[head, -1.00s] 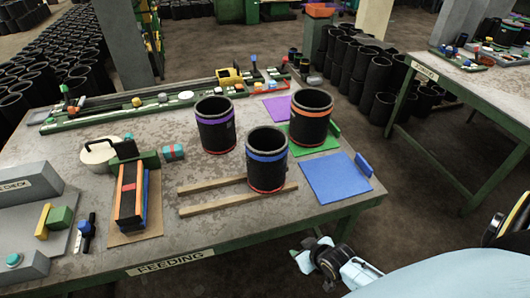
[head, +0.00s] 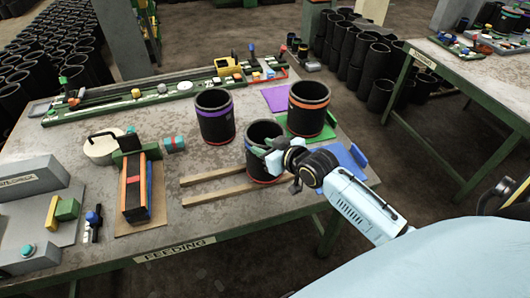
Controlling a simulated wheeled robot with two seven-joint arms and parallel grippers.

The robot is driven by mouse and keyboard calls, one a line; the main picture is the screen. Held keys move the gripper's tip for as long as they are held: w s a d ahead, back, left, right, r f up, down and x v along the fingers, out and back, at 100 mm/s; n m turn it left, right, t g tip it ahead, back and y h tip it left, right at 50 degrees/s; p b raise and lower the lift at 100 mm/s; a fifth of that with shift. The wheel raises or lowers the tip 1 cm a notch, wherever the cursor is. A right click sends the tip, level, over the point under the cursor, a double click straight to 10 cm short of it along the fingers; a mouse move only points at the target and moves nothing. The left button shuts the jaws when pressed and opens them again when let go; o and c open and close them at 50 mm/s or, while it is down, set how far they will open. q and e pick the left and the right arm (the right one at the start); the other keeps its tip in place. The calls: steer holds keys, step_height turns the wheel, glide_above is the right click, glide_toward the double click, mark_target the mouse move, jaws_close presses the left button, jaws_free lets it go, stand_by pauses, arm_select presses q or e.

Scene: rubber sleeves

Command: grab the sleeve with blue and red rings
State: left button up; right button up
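The black sleeve with blue and red rings (head: 256,166) stands upright on the table, at the right end of two wooden strips. My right gripper (head: 275,158) is at its right side and covers part of its wall and blue ring. The fingers are small and overlap the sleeve, so I cannot tell whether they touch it or are open or shut. Another sleeve with a purple ring (head: 215,123) stands behind to the left. A sleeve with orange and red rings (head: 309,112) stands behind to the right on a green mat. My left gripper is not in view.
A blue mat (head: 344,160) lies partly behind my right arm. A purple mat (head: 279,99) lies farther back. The wooden strips (head: 215,190) lie left of the sleeve. A feeder block (head: 134,190) and a round lidded thing (head: 104,149) stand to the left.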

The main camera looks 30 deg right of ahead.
mark_target(253, 143)
steer(key=shift+x, duration=3)
jaws_close()
steer(key=shift+s, duration=0.1)
steer(key=shift+f, duration=0.2)
steer(key=shift+r, duration=0.15)
